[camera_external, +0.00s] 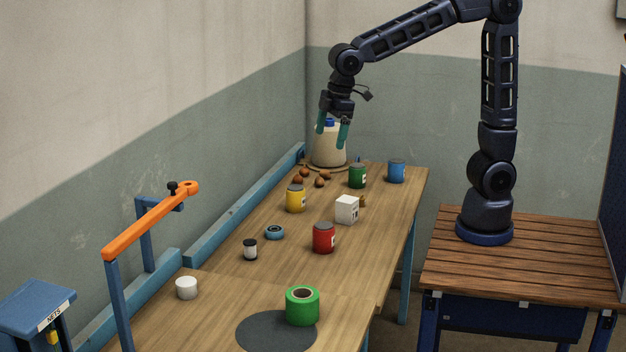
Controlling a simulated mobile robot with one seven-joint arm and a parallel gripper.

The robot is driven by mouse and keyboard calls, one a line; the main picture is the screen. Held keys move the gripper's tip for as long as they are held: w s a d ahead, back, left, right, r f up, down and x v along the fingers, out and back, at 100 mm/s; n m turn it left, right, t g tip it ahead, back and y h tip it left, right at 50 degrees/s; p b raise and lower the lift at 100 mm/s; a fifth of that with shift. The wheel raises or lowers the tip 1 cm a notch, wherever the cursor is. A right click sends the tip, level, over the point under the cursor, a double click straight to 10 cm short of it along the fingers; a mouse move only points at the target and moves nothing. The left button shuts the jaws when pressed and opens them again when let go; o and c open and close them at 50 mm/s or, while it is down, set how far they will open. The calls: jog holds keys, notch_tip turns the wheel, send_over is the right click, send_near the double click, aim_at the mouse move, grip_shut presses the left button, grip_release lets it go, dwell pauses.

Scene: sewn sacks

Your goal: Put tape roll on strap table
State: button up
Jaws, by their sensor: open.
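A blue ring that looks like a tape roll (274,232) lies flat on the long wooden table (220,258), between a small black-and-white spool and a red can. A larger green roll (302,308) with a dark hollow top stands nearer the camera, at the edge of a dark round patch. I cannot tell which surface is the strap table; no label for it is readable. My gripper (332,131), with teal fingers, is open above the table's far end. It overlaps a beige sack (329,150) in the picture and is well away from both rolls; contact with the sack cannot be told.
Yellow (295,199), red (324,239), green (357,176) and blue (396,171) cans, a white box (346,210) and brown lumps (320,182) crowd the far half. An orange bar (150,222) rises at left. A blue stand (38,305) is labelled NETS.

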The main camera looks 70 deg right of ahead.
jog(key=s+d+r+m+t, duration=0.1)
jog(key=s+d+r+m, duration=0.1)
jog(key=s+d, duration=0.5)
jog(key=s+d+r+m, duration=0.1)
jog(key=s+d+m, duration=0.2)
jog(key=d, duration=0.7)
jog(key=s+d+f+m+t, duration=0.1)
jog(key=s+d+m, duration=0.3)
jog(key=s+d, duration=0.5)
jog(key=s+f, duration=0.1)
jog(key=s, duration=0.1)
jog(key=shift+s+d+f+t+h, duration=0.3)
jog(key=shift+s+d+f+h, duration=0.1)
